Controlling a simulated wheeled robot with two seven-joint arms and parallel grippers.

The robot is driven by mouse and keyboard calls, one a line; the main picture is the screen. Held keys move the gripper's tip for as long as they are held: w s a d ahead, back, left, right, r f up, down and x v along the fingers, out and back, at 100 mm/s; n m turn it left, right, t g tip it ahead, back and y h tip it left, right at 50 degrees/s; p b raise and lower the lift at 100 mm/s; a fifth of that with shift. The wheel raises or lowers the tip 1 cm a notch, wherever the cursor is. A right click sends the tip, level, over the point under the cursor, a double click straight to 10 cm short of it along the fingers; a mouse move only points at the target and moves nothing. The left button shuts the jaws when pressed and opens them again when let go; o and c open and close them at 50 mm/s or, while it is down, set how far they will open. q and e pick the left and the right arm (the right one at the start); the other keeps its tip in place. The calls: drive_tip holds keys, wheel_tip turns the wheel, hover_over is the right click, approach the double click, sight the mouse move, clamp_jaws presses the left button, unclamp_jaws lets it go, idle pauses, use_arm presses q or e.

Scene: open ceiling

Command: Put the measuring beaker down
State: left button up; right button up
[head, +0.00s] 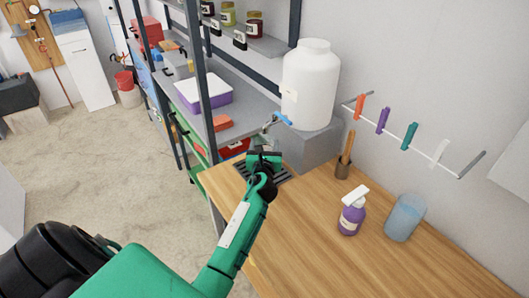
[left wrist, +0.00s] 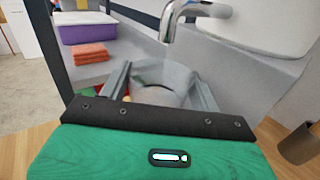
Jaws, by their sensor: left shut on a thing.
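My left gripper (head: 264,157) is over the back left end of the wooden counter (head: 330,245), below the tap (head: 283,119) of a big white container (head: 310,80). In the left wrist view, its two fingers are shut on a clear greyish measuring beaker (left wrist: 163,78). The beaker's round rim lies just below the metal tap spout (left wrist: 168,28). The gripper hides most of the beaker in the head view, and its base is hidden in the wrist view. A dark slotted drip grille (head: 281,179) lies by the gripper. I do not see my right gripper.
A purple spray bottle (head: 352,212), a bluish translucent container (head: 405,218) and a brown holder (head: 343,168) stand on the counter's right part. A rail with coloured clips (head: 383,120) is on the wall. The counter's front middle is clear. Shelves (head: 220,104) stand at left.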

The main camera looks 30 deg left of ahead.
use_arm(q)
drive_tip(key=shift+f+b, duration=0.55)
drive_tip(key=shift+f, duration=1.2)
drive_tip(key=shift+f, duration=0.25)
drive_tip(key=o, duration=1)
drive_tip(key=shift+o, duration=0.2)
drive_tip(key=shift+r, duration=0.1)
